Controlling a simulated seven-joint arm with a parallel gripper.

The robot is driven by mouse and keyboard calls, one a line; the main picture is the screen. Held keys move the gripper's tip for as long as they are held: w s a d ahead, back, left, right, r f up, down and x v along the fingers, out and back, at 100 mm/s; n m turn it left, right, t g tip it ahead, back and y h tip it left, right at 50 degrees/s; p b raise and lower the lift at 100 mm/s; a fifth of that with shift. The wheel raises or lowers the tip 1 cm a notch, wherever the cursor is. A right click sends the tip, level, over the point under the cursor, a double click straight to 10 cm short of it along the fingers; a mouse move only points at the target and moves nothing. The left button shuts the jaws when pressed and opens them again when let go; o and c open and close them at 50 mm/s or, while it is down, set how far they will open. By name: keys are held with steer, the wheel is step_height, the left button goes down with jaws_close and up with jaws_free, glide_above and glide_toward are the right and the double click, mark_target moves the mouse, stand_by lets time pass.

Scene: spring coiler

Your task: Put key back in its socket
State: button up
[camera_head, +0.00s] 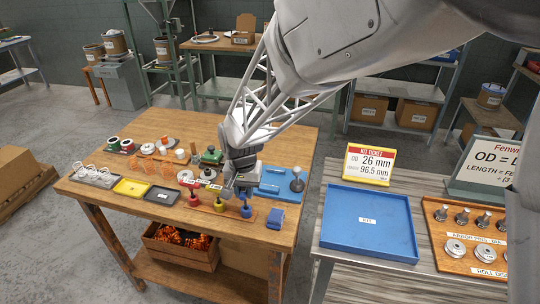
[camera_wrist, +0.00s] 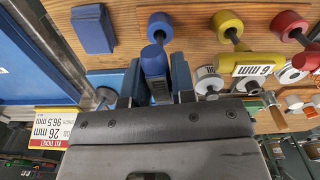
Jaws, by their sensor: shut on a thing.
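The key in my grip has a blue handle (camera_wrist: 153,60), held between the two fingers of my gripper (camera_wrist: 158,82). A round blue piece (camera_wrist: 160,25) lies just beyond the handle in the wrist view, with a dark neck between them. In the head view, my gripper (camera_head: 243,190) is low over the front right of the wooden table, and the blue piece (camera_head: 246,211) shows below it. I cannot tell whether the key's lower end is seated. Similar yellow (camera_wrist: 228,22) and red (camera_wrist: 289,23) pieces stand in the same row.
A blue block (camera_head: 275,219) lies right of the row. A blue tray (camera_head: 270,183) with a grey ball-topped post (camera_head: 297,182) is behind it. Left are a black tray (camera_head: 162,191) and yellow tray (camera_head: 131,187). A blue kit tray (camera_head: 366,219) is on the neighbouring bench.

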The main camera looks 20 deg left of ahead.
steer(key=shift+f, duration=1)
stand_by(1.1)
stand_by(0.3)
steer(key=o, duration=1.2)
steer(key=shift+o, duration=0.2)
steer(key=shift+r, duration=0.15)
steer(key=shift+r, duration=2.95)
steer(key=shift+r, duration=0.1)
steer(key=shift+r, duration=2.45)
